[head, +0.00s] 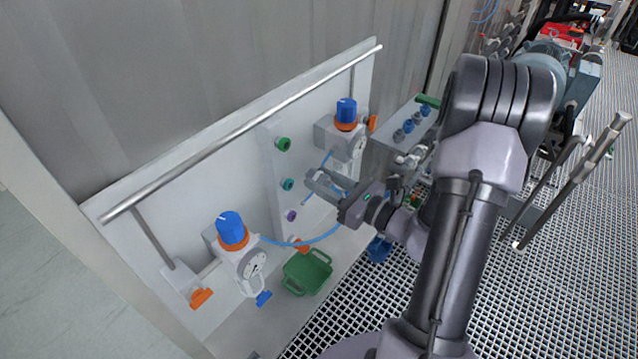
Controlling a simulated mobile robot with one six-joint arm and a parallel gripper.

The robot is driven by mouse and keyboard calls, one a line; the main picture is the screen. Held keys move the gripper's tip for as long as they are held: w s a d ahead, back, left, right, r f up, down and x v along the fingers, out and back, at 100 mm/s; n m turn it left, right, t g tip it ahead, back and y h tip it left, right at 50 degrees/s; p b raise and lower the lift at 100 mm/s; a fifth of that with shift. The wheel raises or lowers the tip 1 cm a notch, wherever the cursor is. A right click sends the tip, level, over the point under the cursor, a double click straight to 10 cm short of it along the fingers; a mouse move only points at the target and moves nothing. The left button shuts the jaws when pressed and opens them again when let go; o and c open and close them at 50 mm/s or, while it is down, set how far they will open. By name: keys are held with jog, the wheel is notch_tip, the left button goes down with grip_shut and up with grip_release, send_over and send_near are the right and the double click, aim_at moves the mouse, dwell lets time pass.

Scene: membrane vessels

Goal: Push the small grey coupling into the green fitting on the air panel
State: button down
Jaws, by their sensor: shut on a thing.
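The green fitting (284,144) is the top one of three on a pale upright strip of the white air panel (197,180). A teal fitting (288,184) and a purple fitting (291,215) sit below it. My gripper (316,182) is in front of the panel, to the right of the teal fitting and lower than the green one. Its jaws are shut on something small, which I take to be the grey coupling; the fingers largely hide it. A thin blue hose passes at the fingers. The gripper appears apart from the green fitting.
Two regulators with blue knobs, one lower left (232,230) and one upper right (346,112), flank the strip. A metal rail (240,138) runs along the panel's top. A blue hose (310,240) loops above a green tray (307,272). Grating floor lies to the right.

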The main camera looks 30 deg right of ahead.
jog(key=p, duration=0.3)
send_near(286, 145)
jog(key=shift+s+d+r, duration=0.1)
jog(key=shift+s+r, duration=0.05)
jog(key=shift+b, duration=0.35)
jog(key=shift+p+x, duration=0.85)
jog(key=shift+x, duration=1.8)
jog(key=shift+w, duration=0.25)
jog(key=shift+b, duration=0.45)
jog(key=shift+w+a, duration=0.25)
jog(key=shift+w, duration=0.25)
jog(key=c, duration=0.9)
grip_release()
